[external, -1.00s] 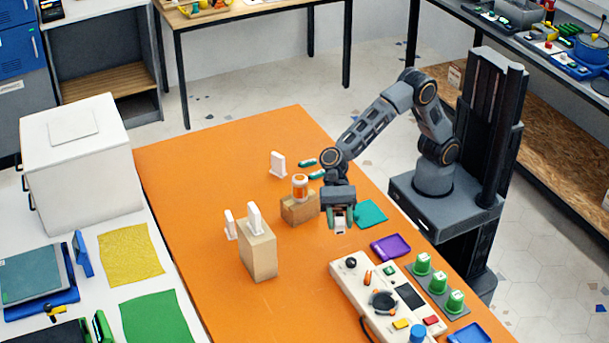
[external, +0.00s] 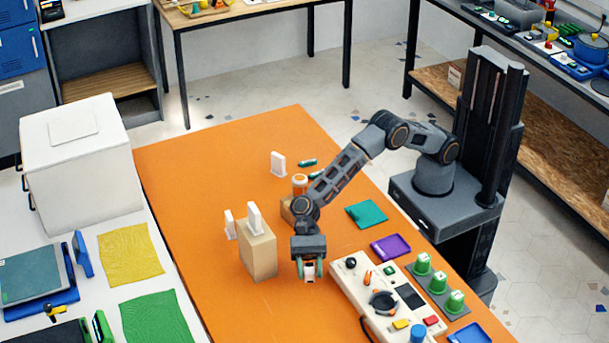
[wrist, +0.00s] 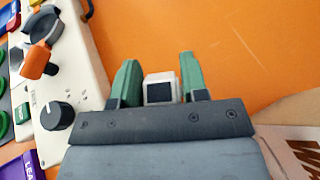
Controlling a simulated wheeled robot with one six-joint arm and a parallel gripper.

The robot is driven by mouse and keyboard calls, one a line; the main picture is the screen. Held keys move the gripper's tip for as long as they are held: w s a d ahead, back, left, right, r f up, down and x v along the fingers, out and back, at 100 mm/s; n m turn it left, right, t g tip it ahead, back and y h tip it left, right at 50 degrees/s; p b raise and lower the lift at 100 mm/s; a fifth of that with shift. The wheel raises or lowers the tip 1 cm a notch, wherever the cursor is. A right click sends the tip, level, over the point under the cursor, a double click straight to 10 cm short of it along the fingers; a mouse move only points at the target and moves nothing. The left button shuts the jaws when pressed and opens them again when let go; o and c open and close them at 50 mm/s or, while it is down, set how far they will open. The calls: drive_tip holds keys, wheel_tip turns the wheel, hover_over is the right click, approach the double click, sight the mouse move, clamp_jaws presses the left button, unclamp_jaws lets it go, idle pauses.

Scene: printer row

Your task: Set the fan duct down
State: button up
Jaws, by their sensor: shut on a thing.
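The fan duct (external: 310,279) is a small white block with a dark square opening, visible in the wrist view (wrist: 160,91). My gripper (external: 310,270) is shut on it, with a green finger on each side in the wrist view (wrist: 159,75). The gripper points down over the orange table (external: 210,180), between the tall cardboard block and the control panel. I cannot tell whether the duct touches the table.
The tall cardboard block (external: 258,256) with a white part (external: 254,218) on top stands left of my gripper. The control panel (external: 385,300) is close on the right. A teal mat (external: 367,214) and purple tray (external: 390,247) lie behind right. Orange table in front is clear.

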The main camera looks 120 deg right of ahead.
drive_tip(key=shift+f, duration=1.15)
drive_tip(key=shift+f, duration=0.1)
